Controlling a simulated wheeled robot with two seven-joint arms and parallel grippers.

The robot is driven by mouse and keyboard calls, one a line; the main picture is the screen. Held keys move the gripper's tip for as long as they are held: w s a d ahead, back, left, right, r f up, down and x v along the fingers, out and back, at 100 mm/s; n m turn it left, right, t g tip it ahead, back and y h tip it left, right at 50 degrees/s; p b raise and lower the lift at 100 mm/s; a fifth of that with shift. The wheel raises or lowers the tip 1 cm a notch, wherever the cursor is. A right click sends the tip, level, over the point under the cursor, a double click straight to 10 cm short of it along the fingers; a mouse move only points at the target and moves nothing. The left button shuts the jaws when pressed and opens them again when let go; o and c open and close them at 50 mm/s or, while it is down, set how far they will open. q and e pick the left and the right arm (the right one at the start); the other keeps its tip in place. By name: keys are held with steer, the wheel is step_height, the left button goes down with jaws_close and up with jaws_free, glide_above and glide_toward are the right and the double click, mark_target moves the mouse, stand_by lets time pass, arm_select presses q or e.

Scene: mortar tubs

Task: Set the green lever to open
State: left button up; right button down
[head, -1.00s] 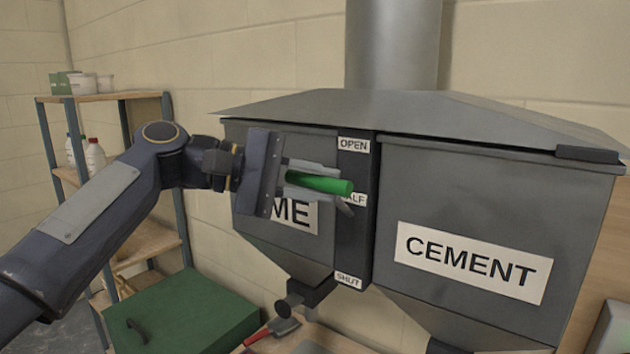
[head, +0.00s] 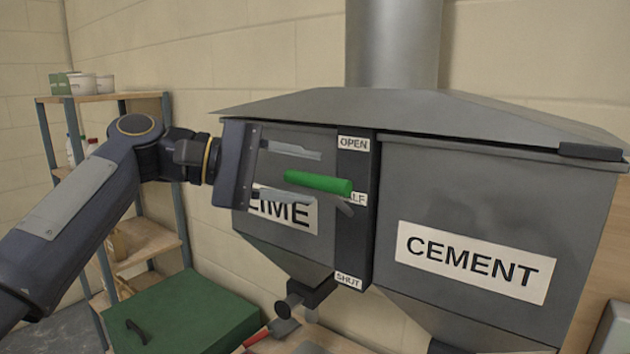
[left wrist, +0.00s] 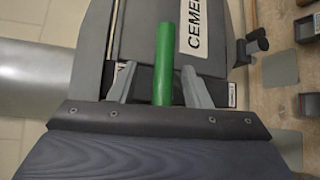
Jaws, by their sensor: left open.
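The green lever (head: 318,183) is a round green handle by the dark scale plate (head: 351,235) between the two bins. Its right end is just above the HALF label (head: 357,199), covering part of it, below the OPEN label (head: 353,144) and well above the SHUT label (head: 348,281). My left gripper (head: 312,177) is open, with one finger above the handle and one below. In the left wrist view the green handle (left wrist: 164,50) stands between the spread fingers, with gaps on both sides. My right gripper is not in view.
The lime bin (head: 262,160) is behind the gripper, and the cement bin (head: 480,190) is to the right. A sloping grey lid (head: 400,108) overhangs both. A green box (head: 185,310) is below, and a shelf (head: 150,240) stands at left.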

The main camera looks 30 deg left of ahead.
arm_select(q)
steer(key=v, duration=0.5)
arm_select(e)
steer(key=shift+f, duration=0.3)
